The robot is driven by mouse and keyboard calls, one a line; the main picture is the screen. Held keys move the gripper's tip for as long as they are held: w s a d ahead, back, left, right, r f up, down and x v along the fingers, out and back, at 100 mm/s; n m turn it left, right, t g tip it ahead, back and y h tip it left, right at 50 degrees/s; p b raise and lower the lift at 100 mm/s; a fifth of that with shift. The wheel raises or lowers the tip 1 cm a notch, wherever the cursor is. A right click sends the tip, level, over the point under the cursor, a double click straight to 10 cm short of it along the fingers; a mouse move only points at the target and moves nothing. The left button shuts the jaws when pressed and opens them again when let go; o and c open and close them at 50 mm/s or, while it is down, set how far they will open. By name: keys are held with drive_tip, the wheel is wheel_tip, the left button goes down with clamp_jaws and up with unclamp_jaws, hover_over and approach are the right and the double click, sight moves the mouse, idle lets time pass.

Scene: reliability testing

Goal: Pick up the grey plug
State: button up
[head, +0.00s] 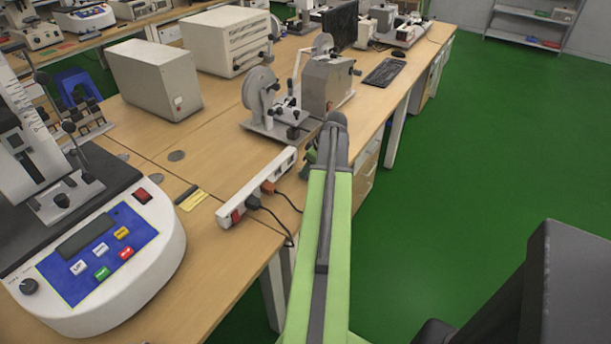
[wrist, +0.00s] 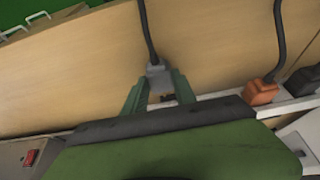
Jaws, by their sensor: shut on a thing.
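The grey plug (wrist: 158,73) is between the two fingertips of my gripper (wrist: 158,84) in the wrist view. My gripper is shut on it, one finger on each side. A dark cable runs up from the plug. The plug is close to the white power strip (wrist: 220,98); I cannot tell whether it still touches its socket. In the head view my gripper (head: 310,158) is at the far right end of the power strip (head: 278,172), mostly hidden by my arm, and the grey plug is not visible there.
An orange plug (wrist: 260,93) and a black plug (wrist: 302,82) sit in the strip beside my gripper. A grey machine with a wheel (head: 262,95) stands behind the strip. A device with a blue panel (head: 95,250) is at left. Green floor (head: 480,150) is open at right.

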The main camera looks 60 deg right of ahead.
clamp_jaws()
drive_tip(key=shift+r+p, duration=0.35)
drive_tip(key=p+v, duration=0.2)
drive_tip(key=w+p+v, duration=0.1)
drive_tip(key=p+v, duration=0.1)
drive_tip(key=shift+s+r+p, duration=0.1)
drive_tip(key=shift+r+p, duration=0.2)
drive_tip(key=shift+r, duration=0.15)
drive_tip(key=s+d+r+p, duration=0.2)
drive_tip(key=s+r+p, duration=0.3)
drive_tip(key=s, duration=0.5)
drive_tip(key=shift+s+d+r+p, duration=0.25)
drive_tip(key=shift+s+r+p, duration=0.05)
drive_tip(key=shift+s, duration=0.1)
